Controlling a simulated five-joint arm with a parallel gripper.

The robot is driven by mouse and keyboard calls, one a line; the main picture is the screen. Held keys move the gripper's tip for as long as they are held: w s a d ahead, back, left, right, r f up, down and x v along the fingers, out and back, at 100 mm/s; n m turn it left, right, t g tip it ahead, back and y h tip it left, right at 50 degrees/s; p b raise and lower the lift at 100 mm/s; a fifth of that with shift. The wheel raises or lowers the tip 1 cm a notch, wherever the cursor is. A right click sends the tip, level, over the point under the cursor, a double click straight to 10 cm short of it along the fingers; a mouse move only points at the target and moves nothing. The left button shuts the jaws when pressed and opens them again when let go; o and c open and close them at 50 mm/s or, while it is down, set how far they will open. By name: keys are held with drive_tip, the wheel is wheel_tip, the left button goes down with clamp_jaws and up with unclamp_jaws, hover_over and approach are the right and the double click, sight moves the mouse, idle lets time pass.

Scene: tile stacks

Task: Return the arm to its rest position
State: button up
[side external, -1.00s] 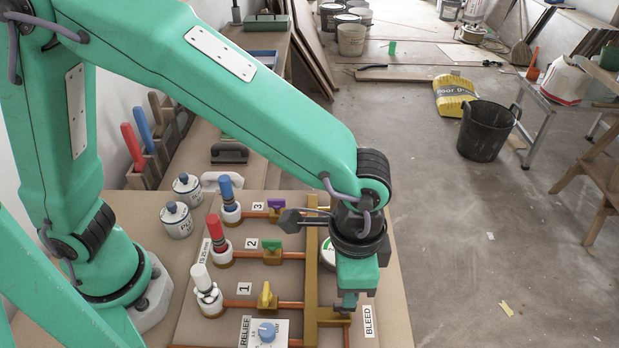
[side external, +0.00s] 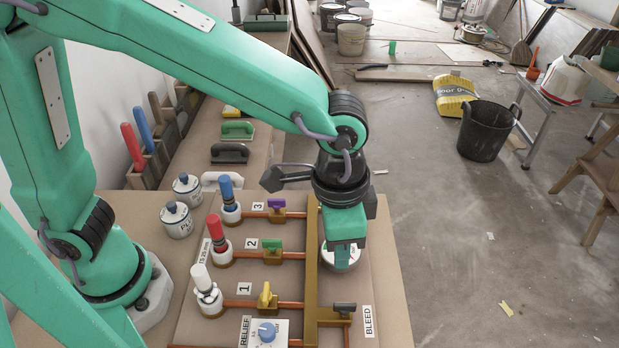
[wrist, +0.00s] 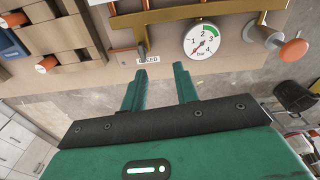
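My gripper (side external: 343,254) is in the air above the right part of the pipe board (side external: 385,300), in front of the pressure gauge (side external: 354,258) and partly hiding it. In the wrist view its two green fingers (wrist: 160,88) are apart with nothing between them. The dark BLEED handle (side external: 344,308) sits on the brass manifold (side external: 312,270), apart from my gripper. The gauge also shows in the wrist view (wrist: 202,40), with a green arc on its dial.
Yellow (side external: 265,296), green (side external: 271,245) and purple (side external: 277,204) valve levers sit on copper pipes to the left. White, red and blue capped fittings stand beside them. A black bucket (side external: 487,132) is on the floor. The air right of the board is clear.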

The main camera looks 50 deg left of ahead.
drive_tip(key=w+a+r+n+t, duration=0.15)
drive_tip(key=a+r+n, duration=0.35)
drive_tip(key=a, duration=0.9)
drive_tip(key=s+a+r+n+t, duration=0.1)
drive_tip(key=s+a+t, duration=0.1)
drive_tip(key=a, duration=0.4)
drive_tip(key=s+a+r+n+t, duration=0.1)
drive_tip(key=s+a+r+n, duration=0.1)
drive_tip(key=s+a, duration=0.2)
drive_tip(key=a, duration=0.3)
drive_tip(key=shift+s+a+t, duration=0.2)
drive_tip(key=shift+s+t, duration=0.15)
drive_tip(key=shift+s, duration=0.05)
